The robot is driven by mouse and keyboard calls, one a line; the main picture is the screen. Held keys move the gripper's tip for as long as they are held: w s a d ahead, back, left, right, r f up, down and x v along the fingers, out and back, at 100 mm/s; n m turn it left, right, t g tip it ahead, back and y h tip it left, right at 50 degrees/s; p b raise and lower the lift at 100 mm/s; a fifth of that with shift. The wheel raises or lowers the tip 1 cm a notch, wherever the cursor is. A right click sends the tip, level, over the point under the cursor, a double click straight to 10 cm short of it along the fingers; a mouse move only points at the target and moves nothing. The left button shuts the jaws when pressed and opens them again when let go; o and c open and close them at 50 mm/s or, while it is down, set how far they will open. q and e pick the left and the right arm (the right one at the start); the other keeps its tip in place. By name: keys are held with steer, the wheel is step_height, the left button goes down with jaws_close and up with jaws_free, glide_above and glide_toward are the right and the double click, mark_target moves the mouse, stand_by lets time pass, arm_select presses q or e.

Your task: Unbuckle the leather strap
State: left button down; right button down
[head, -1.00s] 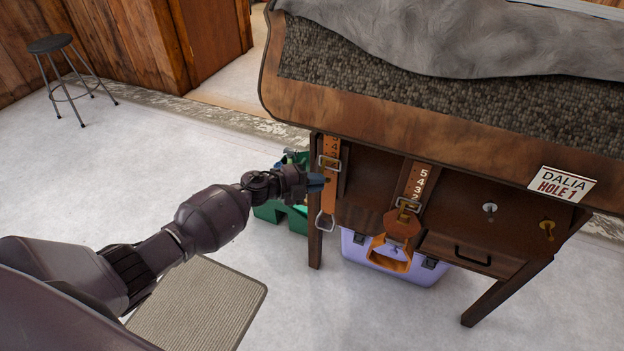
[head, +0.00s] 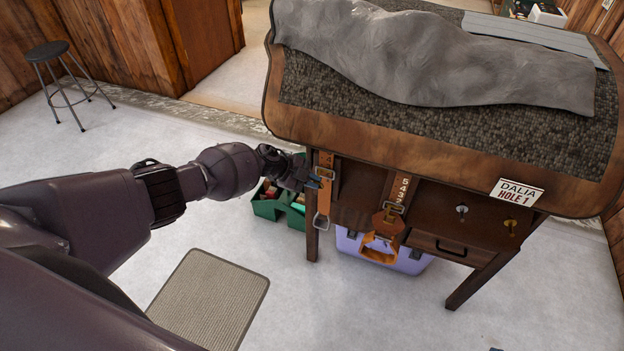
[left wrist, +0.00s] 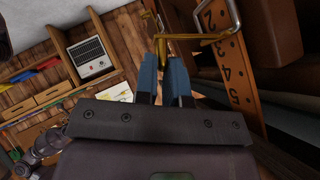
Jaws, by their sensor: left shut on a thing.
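A tan leather strap (head: 328,195) with numbers hangs at the left end of the saddle stand, with a metal buckle (head: 325,174) on it and a metal ring at its lower end. My left gripper (head: 315,184) reaches it from the left, at buckle height. In the left wrist view the blue fingers (left wrist: 175,72) are close together on a thin brass part of the buckle (left wrist: 185,38). The numbered strap (left wrist: 243,72) runs beside them, apart from the fingers. Exactly which buckle part is pinched is hard to tell. My right gripper is out of view.
A second numbered strap (head: 400,187) with a buckle and orange loop hangs to the right. A sign (head: 516,192) reads DALIA HOLE 1. A purple box (head: 410,263) is under the stand (head: 455,294), and a green crate (head: 266,208) is behind my gripper. The front floor is mostly clear.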

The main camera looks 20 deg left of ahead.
arm_select(q)
steer(key=shift+w+r+n+g, duration=0.3)
steer(key=shift+r+g, duration=0.1)
steer(key=shift+r, duration=0.2)
steer(key=shift+w+r+g, duration=0.15)
steer(key=shift+r+g, duration=0.15)
steer(key=shift+g, duration=0.2)
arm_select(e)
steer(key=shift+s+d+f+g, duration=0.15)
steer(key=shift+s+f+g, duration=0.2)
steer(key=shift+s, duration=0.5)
arm_select(q)
steer(key=shift+n, duration=0.3)
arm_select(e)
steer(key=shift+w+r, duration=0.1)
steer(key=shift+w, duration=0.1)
arm_select(q)
steer(key=c, duration=1.2)
jaws_free()
steer(key=shift+c, duration=0.2)
steer(key=shift+f, duration=0.1)
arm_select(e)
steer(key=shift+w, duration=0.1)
arm_select(q)
steer(key=p+v, duration=0.2)
steer(key=v, duration=0.8)
steer(key=shift+a+r, duration=0.15)
steer(key=shift+r, duration=0.2)
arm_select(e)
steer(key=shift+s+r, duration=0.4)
